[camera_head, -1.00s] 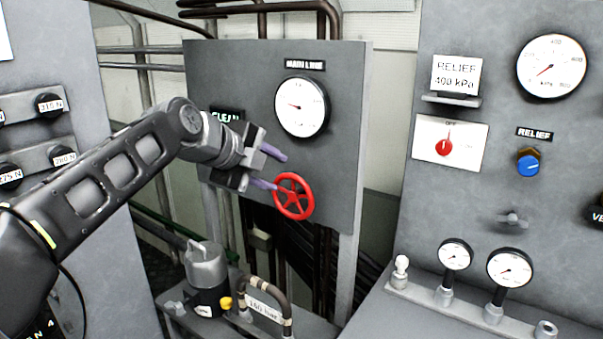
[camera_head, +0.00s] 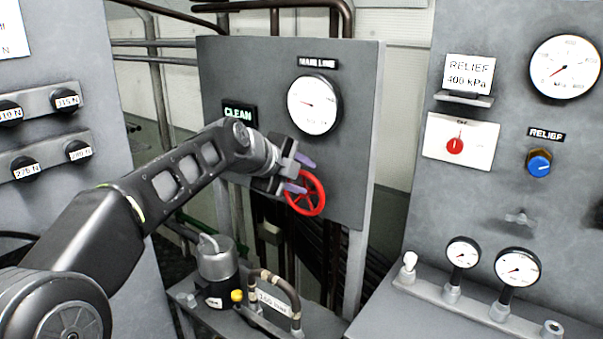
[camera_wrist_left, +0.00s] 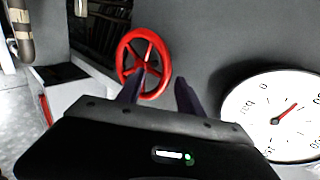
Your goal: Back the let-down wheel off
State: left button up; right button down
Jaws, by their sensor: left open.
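A red spoked handwheel (camera_head: 318,195) stands out from the grey main line panel (camera_head: 356,130), below a round white gauge (camera_head: 313,104). My left gripper (camera_head: 303,174) is open in front of the panel, its purple fingers close to the wheel's upper left side. In the left wrist view the wheel (camera_wrist_left: 163,57) shows just beyond the fingertips (camera_wrist_left: 162,84), with one finger overlapping its lower rim. I cannot tell whether the fingers touch it. The gripper hides part of the wheel's left rim in the head view. My right gripper is not in view.
A "CLEAN" sign (camera_head: 239,115) is behind my left arm. A pump-like canister (camera_head: 216,262) and a bent pipe (camera_head: 275,284) sit below the wheel.

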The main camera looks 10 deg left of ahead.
pick_arm(q)
grip_shut()
dwell(0.5)
jog(key=shift+r, duration=0.1)
